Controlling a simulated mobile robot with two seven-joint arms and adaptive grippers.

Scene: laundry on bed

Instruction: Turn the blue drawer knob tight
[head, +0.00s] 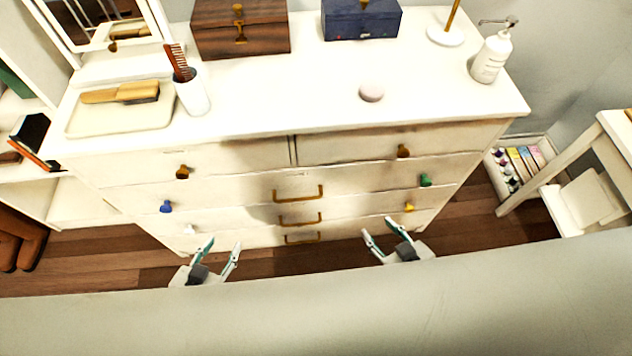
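The blue knob (166,206) is on the left side of the white dresser (240,158), on the second drawer row from the top. My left gripper (222,243) is open and empty, below and to the right of the blue knob in the picture, apart from it. My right gripper (378,227) is open and empty in front of the dresser's lower right part. Nothing covers the blue knob.
Other knobs are brown (183,172), white (189,229), green (425,180) and yellow (409,207). Brass handles (298,194) run down the middle. A cup with a comb (193,94), a tray (85,124) and boxes stand on top. Wooden floor (100,262) shows at left.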

